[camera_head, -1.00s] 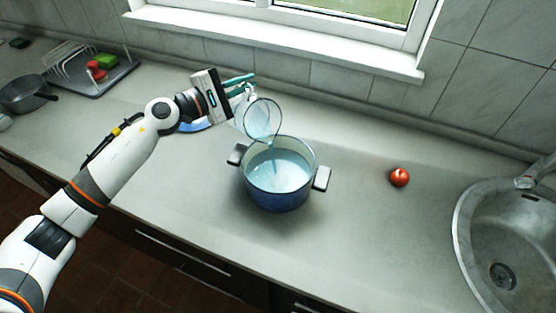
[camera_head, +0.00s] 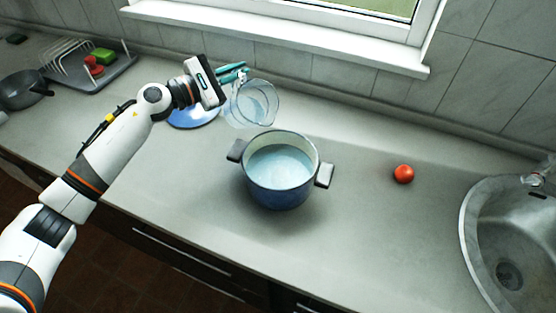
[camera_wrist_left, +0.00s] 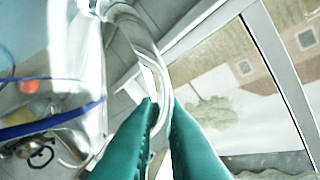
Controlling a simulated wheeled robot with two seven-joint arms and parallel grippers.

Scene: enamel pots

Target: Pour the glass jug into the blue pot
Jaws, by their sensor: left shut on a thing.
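The blue pot (camera_head: 280,198) stands upright on the counter with two dark and grey side handles. It holds pale blue liquid. The clear glass jug (camera_head: 262,108) is above the counter, just behind and left of the pot, tilted with its mouth toward the right. Some pale liquid seems to show in it, and no stream shows now. My left gripper (camera_head: 238,74), with teal fingers, is shut on the jug's handle; in the left wrist view the fingers (camera_wrist_left: 160,112) close around the clear handle (camera_wrist_left: 142,42). My right gripper is out of view.
A blue round lid or plate (camera_head: 193,118) lies behind my left arm. A red tomato-like fruit (camera_head: 403,174) sits right of the pot, before the metal sink (camera_head: 478,235). A dish rack (camera_head: 70,68) and a dark pan (camera_head: 22,92) stand at left. The counter in front is clear.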

